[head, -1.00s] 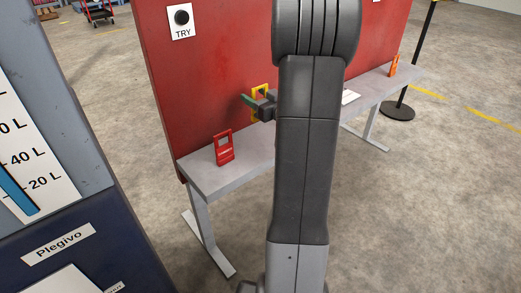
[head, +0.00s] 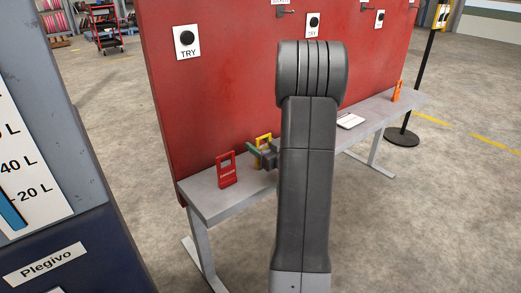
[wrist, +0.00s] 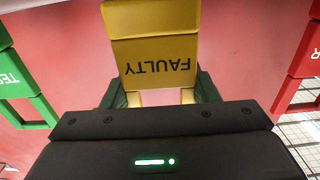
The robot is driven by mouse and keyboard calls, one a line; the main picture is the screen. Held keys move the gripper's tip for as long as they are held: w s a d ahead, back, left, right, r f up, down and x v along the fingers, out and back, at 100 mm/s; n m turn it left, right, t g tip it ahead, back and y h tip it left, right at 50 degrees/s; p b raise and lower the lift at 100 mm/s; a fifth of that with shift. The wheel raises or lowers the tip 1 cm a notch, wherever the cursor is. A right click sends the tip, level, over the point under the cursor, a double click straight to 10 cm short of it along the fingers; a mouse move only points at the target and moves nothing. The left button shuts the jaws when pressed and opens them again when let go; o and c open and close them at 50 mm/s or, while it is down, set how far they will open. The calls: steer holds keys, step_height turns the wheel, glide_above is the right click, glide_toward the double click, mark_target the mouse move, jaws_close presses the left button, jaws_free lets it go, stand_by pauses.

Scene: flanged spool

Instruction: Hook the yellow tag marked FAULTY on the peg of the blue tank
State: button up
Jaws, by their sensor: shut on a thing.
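The yellow tag (head: 264,137) has a window at one end, and in the wrist view the word FAULTY shows upside down on it (wrist: 150,22). My gripper (head: 256,153) is shut on this tag near its window end, with green fingers (wrist: 160,95) on both sides in the wrist view. In the head view the gripper is just right of a red tag, partly hidden by my arm. A dark blue and grey unit (head: 85,225) with a litre scale and a Plegivo label stands at the left. No peg shows on its visible part.
The red tag (head: 226,172) stands on the narrow grey bench (head: 225,200) before a red panel (head: 215,100). An orange tag (head: 397,91) and a white paper (head: 350,121) are farther right. A green tag (wrist: 22,85) shows in the wrist view. A black post (head: 403,138) stands beyond.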

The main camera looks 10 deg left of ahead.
steer(key=shift+f, duration=0.2)
steer(key=o, duration=1)
steer(key=shift+s+d+p, duration=0.1)
steer(key=shift+d+p, duration=0.1)
steer(key=shift+p, duration=0.1)
steer(key=p+v, duration=0.1)
steer(key=v, duration=0.5)
steer(key=p+v, duration=0.1)
steer(key=v, duration=0.6)
steer(key=shift+d+f, duration=0.2)
